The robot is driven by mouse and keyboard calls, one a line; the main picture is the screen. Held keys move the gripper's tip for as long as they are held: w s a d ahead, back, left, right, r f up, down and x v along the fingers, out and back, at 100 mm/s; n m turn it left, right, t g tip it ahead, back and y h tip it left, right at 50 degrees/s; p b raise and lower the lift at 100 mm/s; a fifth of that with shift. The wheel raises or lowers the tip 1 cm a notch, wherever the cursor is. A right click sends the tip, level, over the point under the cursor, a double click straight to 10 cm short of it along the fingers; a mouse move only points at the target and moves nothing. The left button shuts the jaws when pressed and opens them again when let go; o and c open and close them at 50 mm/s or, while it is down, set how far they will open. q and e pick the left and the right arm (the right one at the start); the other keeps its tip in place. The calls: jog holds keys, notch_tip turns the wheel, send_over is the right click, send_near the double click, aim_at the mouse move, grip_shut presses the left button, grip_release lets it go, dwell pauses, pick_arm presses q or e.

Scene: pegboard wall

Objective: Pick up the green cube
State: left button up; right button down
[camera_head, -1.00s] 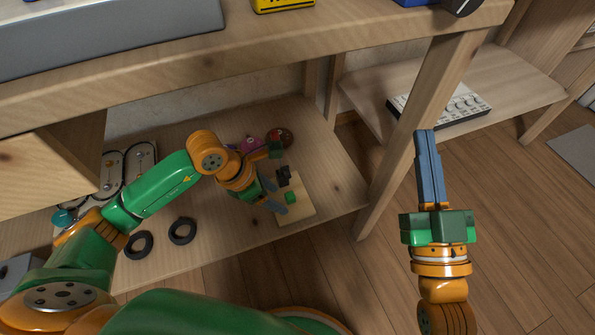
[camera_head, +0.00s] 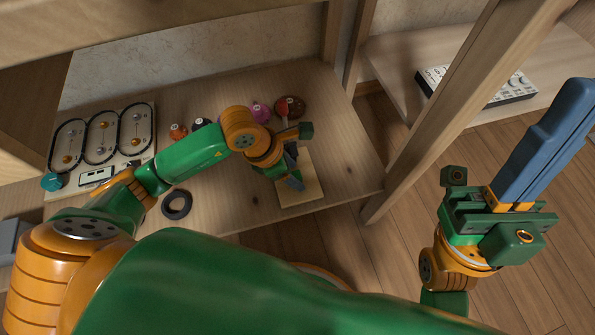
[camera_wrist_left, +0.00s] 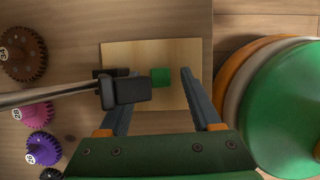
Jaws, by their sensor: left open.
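The green cube (camera_wrist_left: 160,77) lies on a thin light wooden board (camera_wrist_left: 120,54) in the left wrist view. In the head view the cube cannot be seen; my left gripper covers that part of the board (camera_head: 313,189). My left gripper (camera_head: 293,170) is open over the board.
A dark block with a grey rod (camera_wrist_left: 125,91) partly covers the left finger. Several gears (camera_wrist_left: 40,115) lie left of the board. The shelf also holds a black ring (camera_head: 177,204) and a track panel (camera_head: 103,137). A wooden post (camera_head: 445,110) stands between my grippers.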

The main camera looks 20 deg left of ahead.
pick_arm(q)
jog(key=shift+w+f, duration=0.1)
jog(key=shift+f, duration=0.1)
jog(key=shift+r, duration=0.2)
jog(key=shift+c, duration=0.4)
grip_shut()
